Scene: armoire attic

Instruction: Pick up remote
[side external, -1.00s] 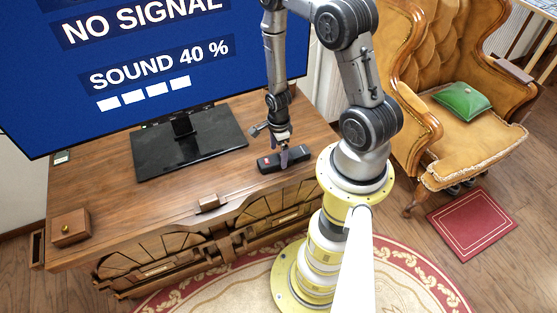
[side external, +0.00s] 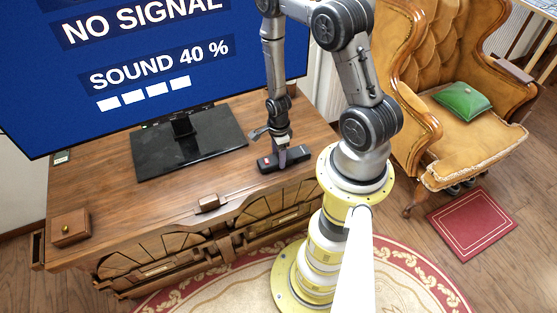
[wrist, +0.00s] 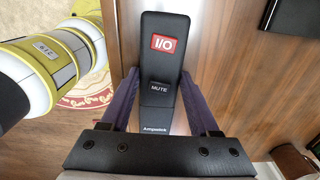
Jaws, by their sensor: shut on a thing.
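The black remote (side external: 296,155) lies near the right end of the wooden cabinet top. In the wrist view the remote (wrist: 162,62) shows a red I/O button and a MUTE button, and its near end is between my two purple fingers. My gripper (side external: 283,160) is down at the remote and shut on it; it also shows in the wrist view (wrist: 160,88). I cannot tell whether the remote touches the cabinet or is slightly raised.
The TV (side external: 130,60) stands on a black base (side external: 190,145) left of my gripper. A small wooden box (side external: 70,227) sits at the cabinet's front left. An armchair (side external: 470,135) with a green cushion (side external: 462,101) is at the right. Cabinet top (side external: 110,205) is mostly clear.

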